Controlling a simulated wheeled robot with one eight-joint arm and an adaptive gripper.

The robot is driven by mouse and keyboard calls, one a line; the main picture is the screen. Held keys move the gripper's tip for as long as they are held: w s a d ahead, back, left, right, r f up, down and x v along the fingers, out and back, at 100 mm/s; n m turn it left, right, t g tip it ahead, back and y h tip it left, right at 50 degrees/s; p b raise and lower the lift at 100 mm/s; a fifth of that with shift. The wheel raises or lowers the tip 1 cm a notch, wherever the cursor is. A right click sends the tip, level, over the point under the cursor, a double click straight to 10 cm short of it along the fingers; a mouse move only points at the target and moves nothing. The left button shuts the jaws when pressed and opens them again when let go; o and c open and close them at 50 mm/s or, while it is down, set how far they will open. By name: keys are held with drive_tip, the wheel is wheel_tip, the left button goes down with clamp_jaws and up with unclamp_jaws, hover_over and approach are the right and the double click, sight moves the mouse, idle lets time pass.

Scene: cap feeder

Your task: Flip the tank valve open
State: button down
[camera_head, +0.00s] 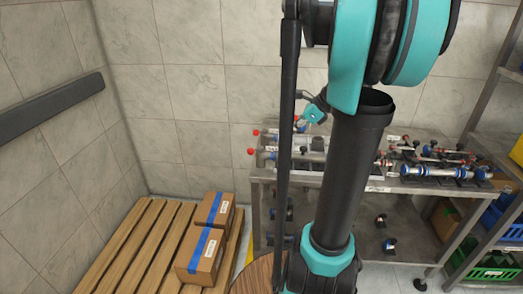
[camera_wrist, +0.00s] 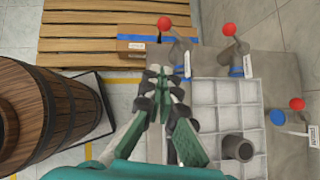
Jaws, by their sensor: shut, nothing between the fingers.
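My gripper (camera_wrist: 161,75) shows in the wrist view with its green fingers shut and empty. Its tips are apart from the valves in the picture, below the nearest one. Several valve levers with red ball ends stand along the bench: one red ball (camera_wrist: 164,23) above my fingertips, another (camera_wrist: 229,29) to its right, and a third (camera_wrist: 297,103) at the far right. I cannot tell which belongs to the tank. A wooden barrel (camera_wrist: 38,115) stands left of my gripper. In the head view, two red balls (camera_head: 255,132) (camera_head: 250,151) show at the bench's left end.
A metal bench (camera_head: 375,186) carries pipe fittings. A pale compartment tray (camera_wrist: 205,92) lies under my gripper with a dark pipe piece (camera_wrist: 237,148). A wooden pallet (camera_head: 130,245) holds cardboard boxes (camera_head: 203,252). Shelves with blue crates (camera_head: 497,220) stand at right. My arm blocks the middle of the head view.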

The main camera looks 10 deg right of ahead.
idle(0.3)
drive_tip(key=w+a+r+x, duration=0.1)
drive_tip(key=x, duration=1.2)
drive_tip(key=shift+a+r, duration=0.3)
drive_tip(key=shift+a, duration=0.1)
